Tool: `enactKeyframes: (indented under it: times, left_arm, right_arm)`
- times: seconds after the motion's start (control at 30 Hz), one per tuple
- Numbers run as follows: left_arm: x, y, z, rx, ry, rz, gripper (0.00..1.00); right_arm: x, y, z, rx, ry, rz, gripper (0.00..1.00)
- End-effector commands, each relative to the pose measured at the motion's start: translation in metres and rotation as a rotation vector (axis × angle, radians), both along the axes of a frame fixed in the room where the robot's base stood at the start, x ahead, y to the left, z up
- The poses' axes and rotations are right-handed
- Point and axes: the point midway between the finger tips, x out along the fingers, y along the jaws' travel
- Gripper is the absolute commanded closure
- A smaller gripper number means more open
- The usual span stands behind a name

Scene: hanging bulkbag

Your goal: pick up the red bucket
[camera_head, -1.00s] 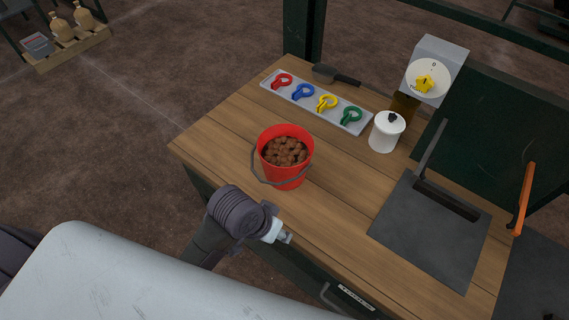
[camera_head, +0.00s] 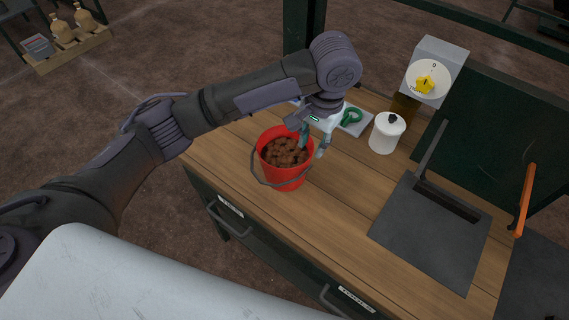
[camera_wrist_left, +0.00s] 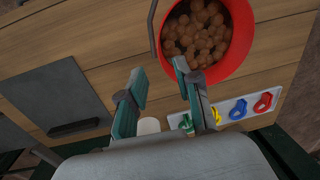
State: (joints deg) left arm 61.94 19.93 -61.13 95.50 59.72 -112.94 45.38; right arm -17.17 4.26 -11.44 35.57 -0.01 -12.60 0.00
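The red bucket (camera_head: 285,180) stands upright on the wooden workbench, filled with brown round pieces. Its grey wire handle (camera_head: 262,180) hangs down at the near side. It also shows at the top of the left wrist view (camera_wrist_left: 240,45), cut off by the frame edge, with its handle beside it (camera_wrist_left: 152,30). My left gripper (camera_head: 314,146) is open and empty, pointing down by the bucket's right rim. In the left wrist view its fingers (camera_wrist_left: 160,82) are spread, one tip close to the rim; I cannot tell if it touches. My right gripper is not in view.
Right of the bucket are a white lidded pot (camera_head: 387,133), a dial box (camera_head: 437,70) and a dark plate with a raised bar (camera_head: 430,240). A tray with coloured rings (camera_wrist_left: 250,108) lies behind, partly hidden by my arm.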

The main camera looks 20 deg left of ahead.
Motion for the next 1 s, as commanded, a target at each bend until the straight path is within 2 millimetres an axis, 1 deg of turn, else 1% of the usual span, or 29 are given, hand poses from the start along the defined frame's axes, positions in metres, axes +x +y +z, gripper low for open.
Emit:
enactKeyframes:
  times: [0.07, 0.13, 0.43, 0.5, 0.77, 0.9, 1.0]
  left_arm:
    - [0.003, 0.005, 0.002, 0.018, 0.001, 0.014, 0.67]
    - [0.004, 0.006, -0.004, 0.023, 0.003, 0.019, 0.67]
    - [0.005, 0.013, -0.061, 0.022, 0.004, 0.017, 0.67]
    - [0.006, 0.013, -0.069, 0.021, 0.002, 0.017, 0.67]
    - [0.006, 0.014, -0.089, 0.020, 0.001, 0.016, 0.67]
    - [0.007, 0.016, -0.111, 0.022, 0.003, 0.015, 0.67]
    - [0.008, 0.017, -0.124, 0.021, 0.000, 0.015, 0.67]
  right_arm:
    - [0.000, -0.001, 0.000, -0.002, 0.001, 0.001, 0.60]
    - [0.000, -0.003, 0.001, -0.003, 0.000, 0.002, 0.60]
    - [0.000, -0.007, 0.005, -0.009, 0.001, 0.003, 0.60]
    - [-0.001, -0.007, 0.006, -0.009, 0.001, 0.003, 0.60]
    - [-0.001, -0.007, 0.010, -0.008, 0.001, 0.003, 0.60]
    - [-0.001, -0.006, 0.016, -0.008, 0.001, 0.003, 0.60]
    - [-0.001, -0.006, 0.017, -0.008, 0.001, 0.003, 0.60]
